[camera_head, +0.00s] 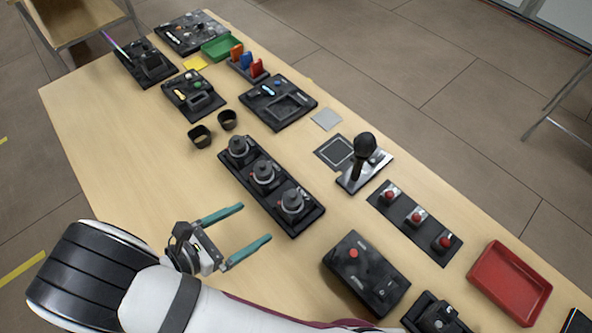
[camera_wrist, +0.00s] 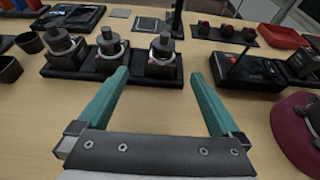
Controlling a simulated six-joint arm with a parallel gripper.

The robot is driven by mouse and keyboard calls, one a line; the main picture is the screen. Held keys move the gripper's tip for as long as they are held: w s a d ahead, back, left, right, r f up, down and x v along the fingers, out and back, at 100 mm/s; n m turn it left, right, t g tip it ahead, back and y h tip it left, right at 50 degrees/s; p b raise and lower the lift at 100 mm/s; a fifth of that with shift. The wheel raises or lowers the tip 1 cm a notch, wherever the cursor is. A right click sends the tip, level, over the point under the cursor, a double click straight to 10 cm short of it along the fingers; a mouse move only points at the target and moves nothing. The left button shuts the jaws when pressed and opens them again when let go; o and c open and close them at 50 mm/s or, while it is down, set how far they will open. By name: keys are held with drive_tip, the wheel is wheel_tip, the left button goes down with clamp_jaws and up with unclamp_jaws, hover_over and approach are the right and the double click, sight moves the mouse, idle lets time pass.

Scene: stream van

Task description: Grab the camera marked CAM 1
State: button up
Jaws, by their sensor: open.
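Three dark round camera-like devices with grey rings stand upright in a row on a black tray (camera_head: 263,203): a far one (camera_head: 239,147), a middle one (camera_head: 264,172) and a near one (camera_head: 292,202). In the wrist view they run left (camera_wrist: 60,43), middle (camera_wrist: 110,46) and right (camera_wrist: 161,50). I cannot read any CAM 1 marking. My gripper (camera_head: 254,222) is open and empty, its two teal fingers apart, short of the tray on its near left side. In the wrist view the right device shows between the fingers, beyond the fingertips; the middle one is near the left fingertip.
Two black cups (camera_head: 200,137) stand beyond the tray. A black box with a red button (camera_head: 365,273) lies to its right. A microphone on a stand (camera_head: 365,147), a red-button strip (camera_head: 416,217) and a red tray (camera_head: 509,283) lie farther right. The table's left side is clear.

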sight(285, 208)
drive_tip(key=x, duration=1.4)
drive_tip(key=shift+s+d+f, duration=0.15)
drive_tip(key=shift+s+f, duration=0.05)
drive_tip(key=shift+f, duration=0.25)
clamp_jaws()
